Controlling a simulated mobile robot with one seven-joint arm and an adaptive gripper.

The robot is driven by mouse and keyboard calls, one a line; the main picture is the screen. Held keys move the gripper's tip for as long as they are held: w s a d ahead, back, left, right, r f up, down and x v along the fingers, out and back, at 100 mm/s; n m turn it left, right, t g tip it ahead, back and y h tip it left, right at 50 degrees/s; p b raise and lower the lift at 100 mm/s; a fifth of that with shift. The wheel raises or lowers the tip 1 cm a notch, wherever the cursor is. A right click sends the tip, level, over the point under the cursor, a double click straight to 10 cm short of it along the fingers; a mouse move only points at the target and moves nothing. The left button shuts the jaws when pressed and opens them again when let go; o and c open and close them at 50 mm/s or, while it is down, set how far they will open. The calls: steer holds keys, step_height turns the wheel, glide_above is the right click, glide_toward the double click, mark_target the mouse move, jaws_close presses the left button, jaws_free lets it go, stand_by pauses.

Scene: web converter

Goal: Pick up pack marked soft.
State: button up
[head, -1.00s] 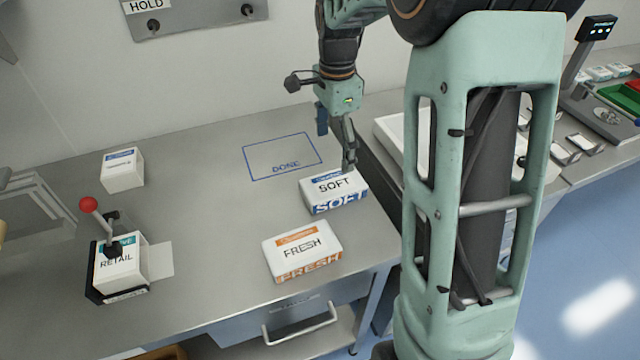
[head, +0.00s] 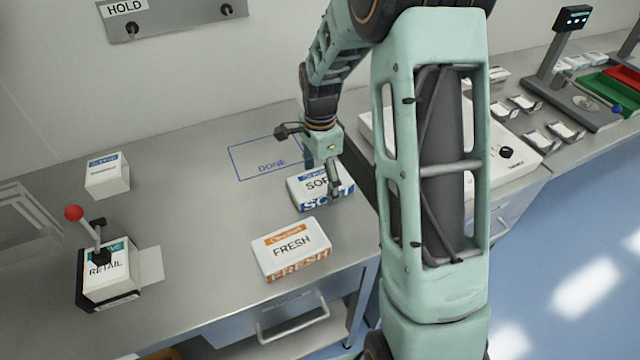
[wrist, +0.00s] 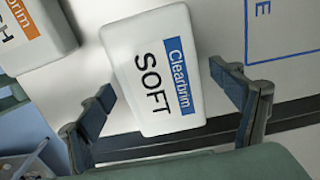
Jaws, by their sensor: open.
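The pack marked SOFT (head: 310,184), white with a blue label, lies on the grey bench in front of the blue DONE outline. In the wrist view the SOFT pack (wrist: 155,70) lies ahead of and partly between the two spread fingers. My gripper (head: 334,190) is over the right part of the pack in the head view, hiding some of its lettering. My gripper also shows in the wrist view (wrist: 168,98), open, with nothing held. Whether a finger touches the pack I cannot tell.
A pack marked FRESH (head: 291,250) lies close in front of the SOFT pack. A RETAIL pack (head: 106,272) sits in a red-knobbed lever fixture at left. Another white pack (head: 107,177) stands behind it. The DONE outline (head: 262,160) is empty where visible.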

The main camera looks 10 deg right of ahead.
steer(key=shift+c, duration=0.4)
steer(key=c, duration=1.4)
steer(key=shift+r, duration=0.1)
steer(key=shift+c, duration=0.2)
steer(key=shift+w, duration=0.1)
